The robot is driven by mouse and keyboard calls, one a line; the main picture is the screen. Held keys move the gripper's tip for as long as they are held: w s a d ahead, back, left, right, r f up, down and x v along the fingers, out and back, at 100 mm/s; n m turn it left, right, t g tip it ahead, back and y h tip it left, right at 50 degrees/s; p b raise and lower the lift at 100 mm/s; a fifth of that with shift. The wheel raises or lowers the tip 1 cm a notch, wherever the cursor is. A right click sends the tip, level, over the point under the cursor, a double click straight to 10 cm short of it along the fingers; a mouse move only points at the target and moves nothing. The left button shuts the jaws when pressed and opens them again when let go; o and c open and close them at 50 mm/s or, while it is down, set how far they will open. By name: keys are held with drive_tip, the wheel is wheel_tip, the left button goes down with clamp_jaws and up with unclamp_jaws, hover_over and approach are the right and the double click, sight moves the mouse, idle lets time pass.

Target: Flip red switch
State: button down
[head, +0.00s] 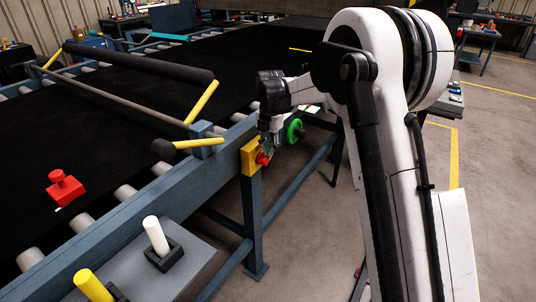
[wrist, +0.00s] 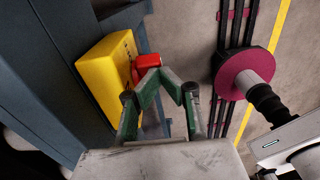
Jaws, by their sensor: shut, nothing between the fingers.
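The red switch (head: 262,158) sticks out from a yellow box (head: 249,157) on the side of the conveyor frame. In the wrist view the red switch (wrist: 144,66) lies just beyond my fingertips, at the right side of the yellow box (wrist: 105,67). My gripper (wrist: 161,72) is shut and empty, its green-grey fingers meeting at the tips. The left finger overlaps the lower part of the switch in the picture; I cannot tell whether they touch. In the head view my gripper (head: 267,146) is close beside the switch and partly hides it.
A green wheel (head: 294,131) is right of the switch. A magenta disc (wrist: 246,73) with a black grip stands near dark pipes. On the conveyor are a red knob (head: 65,188) and a padded bar (head: 138,63). White (head: 156,236) and yellow (head: 93,285) levers stand in front.

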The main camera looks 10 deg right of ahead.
drive_tip(key=shift+w+d+f+b, duration=0.3)
drive_tip(key=shift+w+d+b, duration=0.15)
drive_tip(key=shift+w+b, duration=0.1)
drive_tip(key=shift+w+d+f, duration=0.1)
drive_tip(key=shift+w+d, duration=0.05)
drive_tip(key=shift+w, duration=0.05)
idle(0.6)
wheel_tip(320, 180, up, 4)
drive_tip(key=shift+r+p, duration=0.1)
drive_tip(key=shift+p, duration=0.75)
drive_tip(key=w+d+r, duration=0.2)
drive_tip(key=w+d, duration=0.4)
drive_tip(key=w, duration=0.1)
drive_tip(key=shift+w+d, duration=0.15)
drive_tip(key=shift+w, duration=0.1)
drive_tip(key=shift+r, duration=0.2)
